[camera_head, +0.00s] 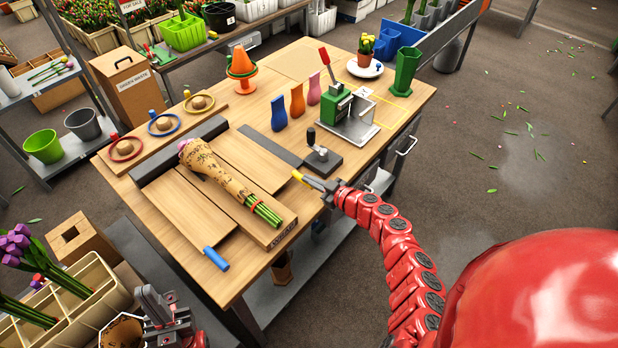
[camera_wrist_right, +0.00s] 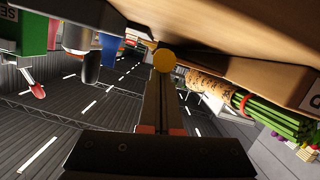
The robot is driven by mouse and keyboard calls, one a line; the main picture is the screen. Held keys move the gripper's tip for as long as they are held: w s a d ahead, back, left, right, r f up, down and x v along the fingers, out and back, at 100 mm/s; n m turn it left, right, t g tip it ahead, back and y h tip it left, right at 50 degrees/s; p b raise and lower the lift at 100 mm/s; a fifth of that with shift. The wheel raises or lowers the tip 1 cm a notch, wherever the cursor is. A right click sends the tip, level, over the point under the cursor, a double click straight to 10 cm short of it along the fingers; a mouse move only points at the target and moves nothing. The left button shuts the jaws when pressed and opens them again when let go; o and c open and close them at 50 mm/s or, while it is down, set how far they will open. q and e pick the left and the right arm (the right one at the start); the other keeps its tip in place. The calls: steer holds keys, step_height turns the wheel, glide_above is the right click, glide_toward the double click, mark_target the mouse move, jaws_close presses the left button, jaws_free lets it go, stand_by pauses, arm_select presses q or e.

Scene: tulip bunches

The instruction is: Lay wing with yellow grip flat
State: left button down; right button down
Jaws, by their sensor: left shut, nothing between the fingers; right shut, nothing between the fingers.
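The wing with the yellow grip is a wooden panel (camera_head: 258,160) on the right of the wrapping board and looks about flat; its exact tilt is hard to tell. Its yellow grip (camera_head: 297,175) points toward my right arm. The grip's round end (camera_wrist_right: 163,60) shows in the right wrist view. My right gripper (camera_head: 312,182) is shut and empty, its tips at or very near the grip; contact is unclear. A paper-wrapped tulip bunch (camera_head: 222,177) with a red tie lies between the wings. My left gripper (camera_head: 158,309) is shut and empty at the lower left.
The other wing (camera_head: 192,208), with a blue grip (camera_head: 216,258), lies flat on the left. A black lever device (camera_head: 318,155) and a green press (camera_head: 338,104) stand behind the yellow grip. A divided crate (camera_head: 85,308) is beside my left gripper.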

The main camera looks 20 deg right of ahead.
steer(key=shift+s+f+m, duration=0.15)
steer(key=shift+f+m, duration=0.15)
steer(key=shift+f, duration=0.15)
